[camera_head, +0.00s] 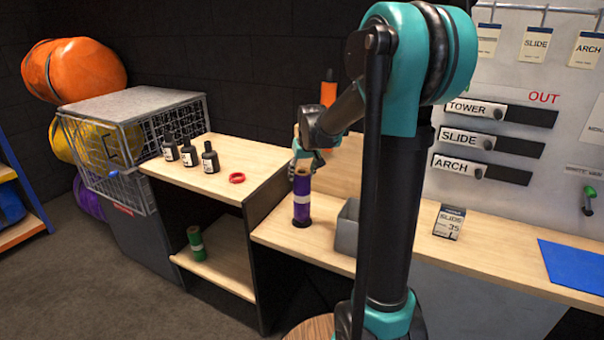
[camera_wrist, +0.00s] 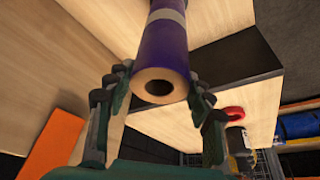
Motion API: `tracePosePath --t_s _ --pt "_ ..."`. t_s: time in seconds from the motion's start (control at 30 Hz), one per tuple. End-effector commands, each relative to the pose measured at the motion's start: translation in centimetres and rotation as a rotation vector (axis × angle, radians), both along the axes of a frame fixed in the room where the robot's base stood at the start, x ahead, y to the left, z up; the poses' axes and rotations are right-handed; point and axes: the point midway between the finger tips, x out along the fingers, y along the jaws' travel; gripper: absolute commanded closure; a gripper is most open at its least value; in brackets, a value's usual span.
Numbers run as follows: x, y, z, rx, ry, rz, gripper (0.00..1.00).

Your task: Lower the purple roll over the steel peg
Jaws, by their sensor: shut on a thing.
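The purple roll (camera_head: 302,203) stands upright over the lower wooden counter, with a pale band around its middle. My gripper (camera_head: 303,170) is at its top end, shut on it. In the wrist view the purple roll (camera_wrist: 165,50) lies between the two fingers (camera_wrist: 160,95), its open cardboard core facing the camera. A dark round base (camera_head: 302,223) shows at the roll's foot on the counter. No steel peg shows; the roll may hide it. I cannot tell whether the roll's lower end touches the base.
A grey bin (camera_head: 346,228) stands close to the right of the roll. An orange roll (camera_head: 328,90) stands behind my gripper. The higher counter at left holds several black bottles (camera_head: 189,152) and a red ring (camera_head: 237,178). A green roll (camera_head: 196,243) stands on the shelf below.

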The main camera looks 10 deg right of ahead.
Motion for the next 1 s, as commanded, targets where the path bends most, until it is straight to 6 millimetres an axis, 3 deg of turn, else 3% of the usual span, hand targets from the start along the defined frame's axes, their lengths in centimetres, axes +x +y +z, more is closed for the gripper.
tracePosePath --t_s 1.0 --pt "0.0 0.0 -1.9 0.000 0.000 0.000 1.00"
